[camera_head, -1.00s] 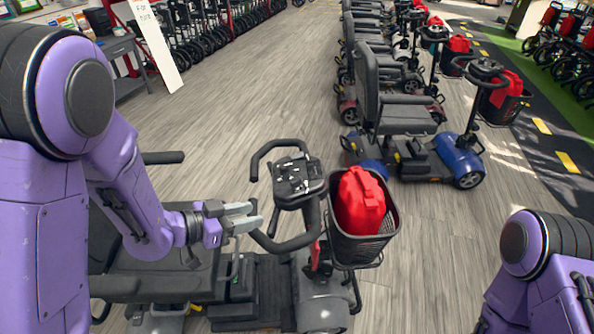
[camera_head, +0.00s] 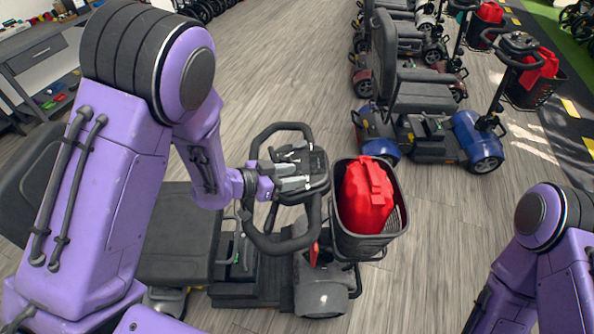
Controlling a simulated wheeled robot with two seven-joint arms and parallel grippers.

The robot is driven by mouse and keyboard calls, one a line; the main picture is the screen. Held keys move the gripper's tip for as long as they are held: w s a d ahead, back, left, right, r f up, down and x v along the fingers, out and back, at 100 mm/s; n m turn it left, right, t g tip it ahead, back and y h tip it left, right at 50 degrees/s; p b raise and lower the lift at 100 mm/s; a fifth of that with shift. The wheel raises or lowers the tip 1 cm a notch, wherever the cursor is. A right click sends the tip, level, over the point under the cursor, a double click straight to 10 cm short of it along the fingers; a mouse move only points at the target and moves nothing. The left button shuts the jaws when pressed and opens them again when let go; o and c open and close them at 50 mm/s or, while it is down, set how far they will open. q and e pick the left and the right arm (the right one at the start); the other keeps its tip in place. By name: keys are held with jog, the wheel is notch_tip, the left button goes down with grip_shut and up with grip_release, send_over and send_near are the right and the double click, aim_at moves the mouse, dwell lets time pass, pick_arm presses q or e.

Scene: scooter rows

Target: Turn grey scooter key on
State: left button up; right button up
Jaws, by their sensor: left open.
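The grey scooter (camera_head: 322,284) stands in front of me, with its black looped handlebar and control panel (camera_head: 316,160) at the top of the tiller. My left gripper (camera_head: 300,175) is open and over the panel, its grey fingers pointing right across it. I cannot tell whether the fingers touch the panel. The key is not discernible; the gripper covers much of the panel. My right arm shows at the lower right, but its gripper is out of view.
A black basket (camera_head: 352,240) with a red bag (camera_head: 367,194) hangs in front of the tiller. The scooter's dark seat (camera_head: 178,235) is at the left. A blue scooter (camera_head: 470,137) stands farther back right. Grey wooden floor lies clear between them.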

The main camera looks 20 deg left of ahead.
pick_arm(q)
jog(key=shift+w+d+f, duration=0.25)
jog(key=shift+w+d, duration=0.1)
jog(key=shift+w, duration=0.1)
jog(key=shift+w+d, duration=0.1)
jog(key=shift+d, duration=0.15)
grip_shut()
